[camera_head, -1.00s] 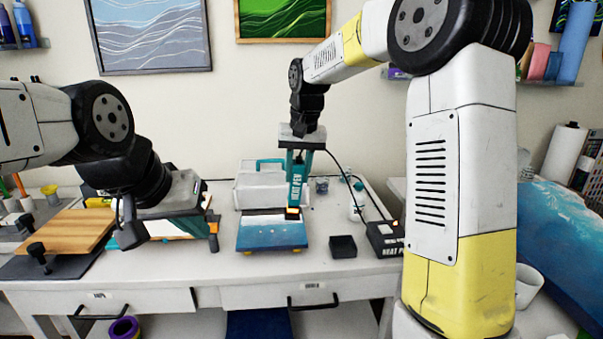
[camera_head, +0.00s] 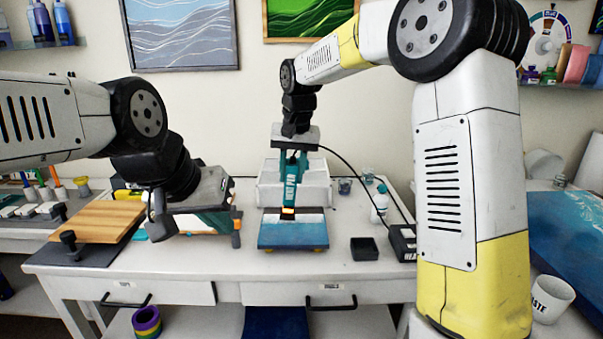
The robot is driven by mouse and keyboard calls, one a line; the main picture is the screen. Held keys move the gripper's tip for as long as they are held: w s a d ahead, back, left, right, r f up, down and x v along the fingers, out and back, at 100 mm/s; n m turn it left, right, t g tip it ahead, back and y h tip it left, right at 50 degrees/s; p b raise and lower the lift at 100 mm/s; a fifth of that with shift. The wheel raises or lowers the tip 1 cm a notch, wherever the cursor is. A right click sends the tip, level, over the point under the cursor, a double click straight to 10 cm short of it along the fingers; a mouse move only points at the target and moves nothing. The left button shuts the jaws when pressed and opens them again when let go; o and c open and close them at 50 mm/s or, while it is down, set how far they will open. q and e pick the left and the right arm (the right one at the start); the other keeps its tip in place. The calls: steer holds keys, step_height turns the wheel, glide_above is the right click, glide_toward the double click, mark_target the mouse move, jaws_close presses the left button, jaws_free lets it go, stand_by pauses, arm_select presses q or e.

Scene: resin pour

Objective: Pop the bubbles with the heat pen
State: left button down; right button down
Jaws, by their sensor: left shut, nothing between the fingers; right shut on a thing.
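The heat pen (camera_head: 290,184) is teal with an orange-glowing tip and a black cord. My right gripper (camera_head: 292,152) is shut on it and holds it upright, tip down, over the resin panel. The resin panel (camera_head: 293,236) is blue with a pale, brownish far part and stands on small feet on the table. The pen tip is close above the panel; I cannot tell whether they touch. Bubbles are too small to make out. My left gripper (camera_head: 158,222) is shut and empty, left of the panel, partly hidden by its own wrist.
A white bin (camera_head: 322,185) stands behind the panel. A black tray (camera_head: 364,249), a black box (camera_head: 402,242) and a bottle (camera_head: 380,203) are to the right. A wooden board (camera_head: 96,222) lies at the left. The table front is clear.

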steer(key=shift+a, duration=3.2)
step_height(320, 180, up, 8)
steer(key=s+d, duration=0.1)
steer(key=shift+s, duration=0.3)
